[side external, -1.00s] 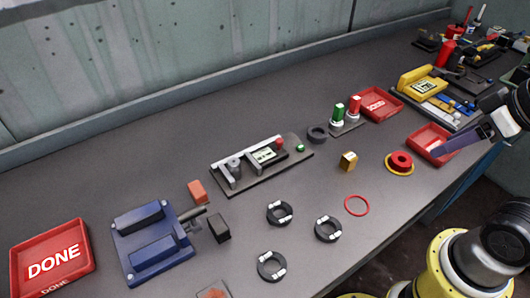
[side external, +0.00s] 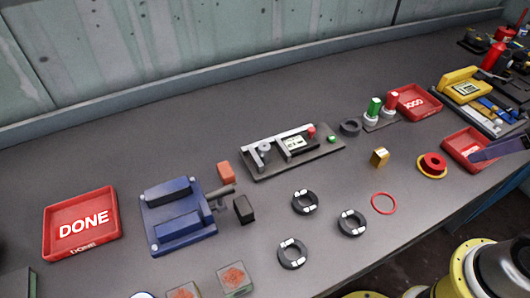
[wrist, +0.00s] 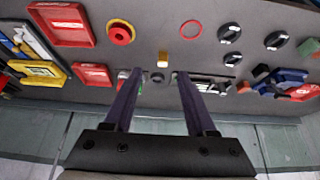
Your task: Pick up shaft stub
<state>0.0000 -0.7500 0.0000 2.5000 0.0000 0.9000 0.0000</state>
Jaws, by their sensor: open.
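My gripper (wrist: 158,76) is open, with its two purple fingers spread wide and nothing held. In the side view only a purple finger (side external: 498,149) shows at the right edge, over a red tray. No part is plainly marked as the shaft stub. A short dark round piece (side external: 350,127) lies beside the long grey fixture (side external: 292,166); in the wrist view it appears between the fingertips, well below them. A small upright grey cylinder (side external: 264,150) stands on the fixture's left end. A gold block (side external: 379,157) sits in front; it also shows in the wrist view (wrist: 164,59).
Several black rings with white marks (side external: 304,202) lie at the front. A blue vise (side external: 178,220) and a red DONE tray (side external: 112,203) are at left. Green and red posts (side external: 375,107) stand behind the gold block. A red ring (side external: 383,203) lies near the front edge.

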